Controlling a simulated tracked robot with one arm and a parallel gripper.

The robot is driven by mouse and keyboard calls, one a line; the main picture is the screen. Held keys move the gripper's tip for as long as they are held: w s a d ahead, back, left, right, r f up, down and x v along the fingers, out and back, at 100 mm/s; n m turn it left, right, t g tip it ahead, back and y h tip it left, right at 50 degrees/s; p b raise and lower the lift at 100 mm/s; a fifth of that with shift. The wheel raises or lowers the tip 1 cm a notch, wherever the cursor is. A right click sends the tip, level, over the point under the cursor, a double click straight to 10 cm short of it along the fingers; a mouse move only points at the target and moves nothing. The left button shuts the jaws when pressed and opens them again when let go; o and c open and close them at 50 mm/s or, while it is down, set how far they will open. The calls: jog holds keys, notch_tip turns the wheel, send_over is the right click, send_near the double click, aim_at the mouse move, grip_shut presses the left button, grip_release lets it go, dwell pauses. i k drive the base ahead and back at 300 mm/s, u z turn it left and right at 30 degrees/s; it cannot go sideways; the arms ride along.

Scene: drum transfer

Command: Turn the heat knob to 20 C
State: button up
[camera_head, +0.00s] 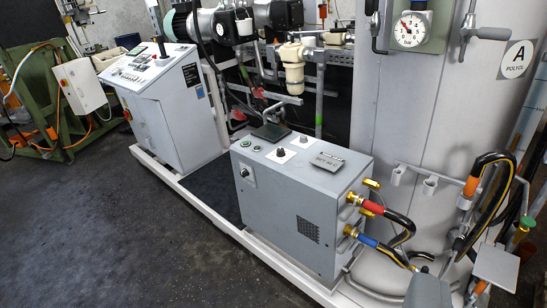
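A light grey box unit (290,215) stands on a white base frame in the middle of the view. I cannot tell which knob sets the heat, nor read any pointer setting. I make out no gripper fingers in this view.
Hoses with red (372,207) and blue (367,241) collars leave the box's right side. A tall grey tank (415,110) with a gauge (408,30) stands behind at right. A control console (165,100) is at left. The dark floor (120,240) at front left is clear.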

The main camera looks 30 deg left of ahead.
aim_at(281, 153)
jog(key=u, duration=0.45)
jog(key=i, duration=0.6)
jog(key=u, duration=0.95)
jog(key=i, duration=1.4)
jog(key=z, duration=0.45)
jog(key=i, duration=1)
jog(key=z, duration=0.7)
